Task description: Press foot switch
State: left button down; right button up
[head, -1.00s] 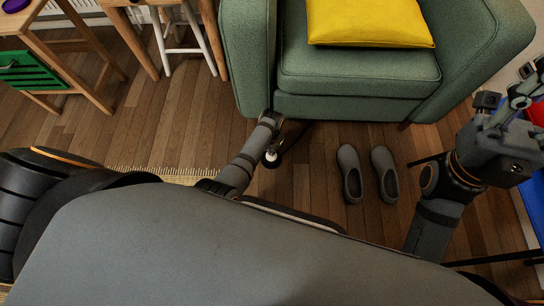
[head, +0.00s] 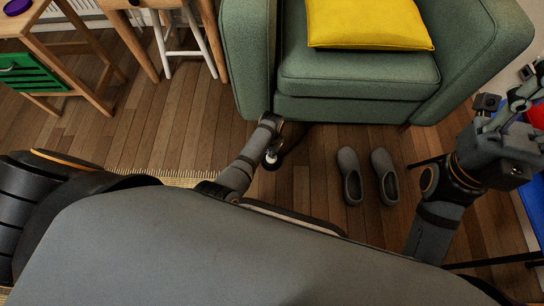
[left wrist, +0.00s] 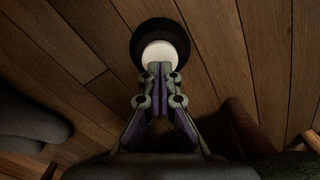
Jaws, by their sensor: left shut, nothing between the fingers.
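The foot switch (left wrist: 158,52) is a round black base with a white button on top, on the wooden floor. It shows small in the head view (head: 270,157), in front of the green armchair. My left gripper (left wrist: 160,68) is shut and empty. In the left wrist view its fingertips overlap the near edge of the white button; whether they touch it I cannot tell. In the head view my left forearm and wrist hide most of that gripper. My right gripper (head: 520,105) is at the right edge, partly cut off, far from the switch.
The green armchair (head: 355,75) with a yellow cushion (head: 370,22) stands just behind the switch. Two grey clogs (head: 350,176) lie to its right. A wooden stool or table (head: 60,60) is at the left. Bare floor (head: 150,125) lies left of the switch.

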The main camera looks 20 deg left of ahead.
pick_arm(q)
jog(key=shift+f+b, duration=0.8)
jog(key=shift+f, duration=0.35)
dwell(0.4)
jog(key=shift+r, duration=0.1)
notch_tip(320, 180, up, 5)
jog(key=p, duration=0.6)
notch_tip(320, 180, up, 3)
jog(key=p, duration=0.3)
